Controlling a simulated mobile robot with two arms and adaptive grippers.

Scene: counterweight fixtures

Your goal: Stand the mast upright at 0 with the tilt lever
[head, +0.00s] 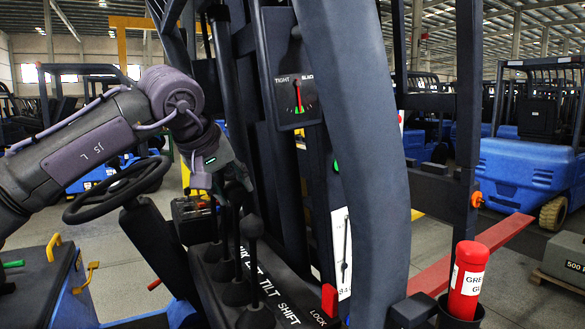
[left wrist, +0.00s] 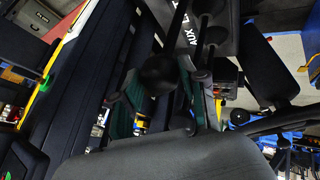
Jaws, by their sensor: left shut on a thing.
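My left gripper (head: 234,184) is shut around a black lever knob in a row of several levers. The held lever seems to be the tilt lever (head: 237,262), behind the front lever (head: 252,228), on a panel marked TILT, SHIFT and LOCK (head: 268,290). In the left wrist view a dark round knob (left wrist: 160,74) lies between the green-padded fingers. The mast (head: 285,200) rises behind the levers. A white scale plate (head: 341,240) has a dark, nearly upright needle; its figures are too small to read. My right gripper is not in view.
A gauge (head: 298,97) marked TIGHT and SLACK has a red needle near upright. A steering wheel (head: 118,190) is left of the levers. A red lock tab (head: 329,300) and a red canister (head: 467,280) stand at the right. Blue forklifts (head: 515,172) fill the background.

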